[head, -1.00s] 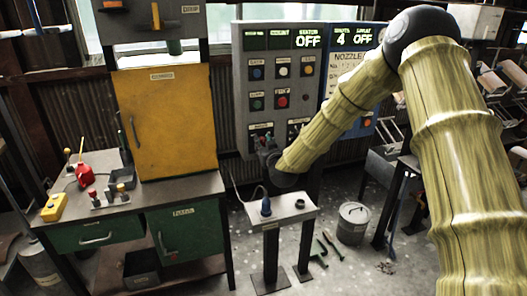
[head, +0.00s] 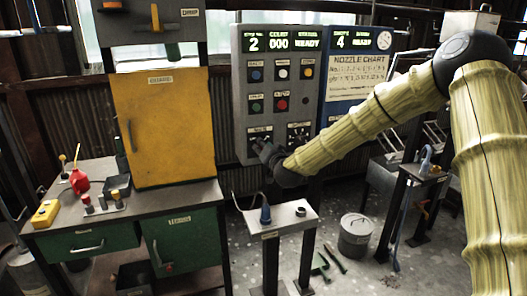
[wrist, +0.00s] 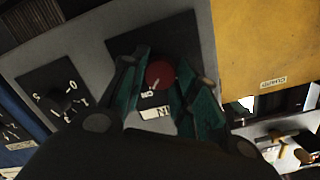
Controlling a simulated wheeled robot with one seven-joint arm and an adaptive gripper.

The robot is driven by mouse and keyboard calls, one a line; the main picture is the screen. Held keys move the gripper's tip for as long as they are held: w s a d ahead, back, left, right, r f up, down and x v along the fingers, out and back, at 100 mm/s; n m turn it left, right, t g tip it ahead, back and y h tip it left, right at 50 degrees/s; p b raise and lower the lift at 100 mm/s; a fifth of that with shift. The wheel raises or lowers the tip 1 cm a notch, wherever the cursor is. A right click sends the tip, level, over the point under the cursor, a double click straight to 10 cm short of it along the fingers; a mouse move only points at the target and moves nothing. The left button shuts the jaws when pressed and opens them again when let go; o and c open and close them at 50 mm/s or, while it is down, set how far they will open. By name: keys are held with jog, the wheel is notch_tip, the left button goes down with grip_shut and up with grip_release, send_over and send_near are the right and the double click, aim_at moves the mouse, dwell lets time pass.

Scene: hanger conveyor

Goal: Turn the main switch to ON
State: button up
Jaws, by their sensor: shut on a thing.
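The control panel (head: 239,85) is a grey box with displays, coloured buttons and rotary switches. My gripper (head: 264,150) is at its lower left, over a switch plate it mostly covers in the head view. In the wrist view my gripper (wrist: 157,85) has its two green fingers on either side of a round red knob (wrist: 159,74), shut on it. The knob sits on a dark plate, with "ON" lettering beside it and a partly hidden label (wrist: 157,113) ending in "IN". The panel displays (head: 280,40) are lit and read "2", "000" and "READY".
A second rotary switch (wrist: 66,99) is beside the red knob. A blue panel (head: 349,107) with a nozzle chart adjoins on the right. A yellow cabinet (head: 168,125) stands left. A small stand (head: 285,219) and a grey bucket (head: 354,236) are below my arm.

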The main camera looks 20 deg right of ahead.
dwell(0.4)
jog(key=o, duration=1)
jog(key=s, duration=0.8)
jog(key=s+r, duration=0.1)
jog(key=s, duration=0.3)
jog(key=shift+d+r, duration=0.1)
jog(key=shift+d, duration=0.2)
